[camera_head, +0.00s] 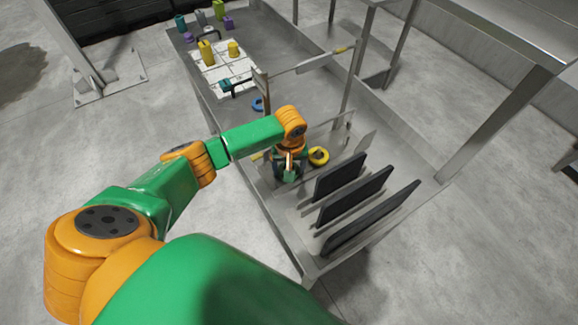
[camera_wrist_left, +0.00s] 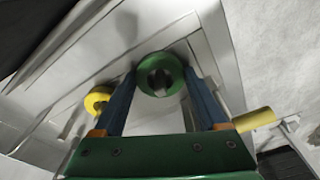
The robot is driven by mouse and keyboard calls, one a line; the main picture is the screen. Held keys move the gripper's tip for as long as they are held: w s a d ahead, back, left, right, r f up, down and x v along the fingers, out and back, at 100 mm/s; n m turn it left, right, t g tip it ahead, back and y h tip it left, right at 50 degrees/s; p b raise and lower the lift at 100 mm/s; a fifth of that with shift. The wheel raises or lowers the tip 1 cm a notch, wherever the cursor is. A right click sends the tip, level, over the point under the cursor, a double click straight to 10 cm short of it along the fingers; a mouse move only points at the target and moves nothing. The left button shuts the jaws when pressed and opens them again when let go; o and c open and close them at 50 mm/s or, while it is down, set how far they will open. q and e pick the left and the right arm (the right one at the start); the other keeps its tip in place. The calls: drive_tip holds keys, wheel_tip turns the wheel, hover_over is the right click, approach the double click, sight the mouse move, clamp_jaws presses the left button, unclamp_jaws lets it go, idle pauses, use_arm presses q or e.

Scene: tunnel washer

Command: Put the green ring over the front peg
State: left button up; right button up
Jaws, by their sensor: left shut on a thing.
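My left gripper (camera_head: 289,173) is over the near part of the grey table, pointing down. In the left wrist view its two blue fingers (camera_wrist_left: 162,92) are shut on the green ring (camera_wrist_left: 160,74), gripping it by its sides. The ring also shows in the head view (camera_head: 290,178), small and partly hidden. A grey peg-like shape shows in the ring's hole; I cannot tell whether the ring is around it or above it. A yellow ring (camera_head: 318,156) lies just right of the gripper, also in the wrist view (camera_wrist_left: 97,100). My right gripper is not in view.
Several dark upright panels (camera_head: 340,176) stand in a rack close to the gripper's right. A blue ring (camera_head: 258,104) lies farther back. A yellow cylindrical end (camera_wrist_left: 255,118) is beside the right finger. Yellow, green and purple blocks stand around a white board (camera_head: 222,66) at the far end.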

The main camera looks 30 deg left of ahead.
use_arm(q)
drive_tip(key=o, duration=1.3)
drive_tip(key=shift+c, duration=0.2)
wheel_tip(320, 180, up, 7)
drive_tip(key=shift+s+d, duration=0.25)
drive_tip(key=shift+s, duration=0.2)
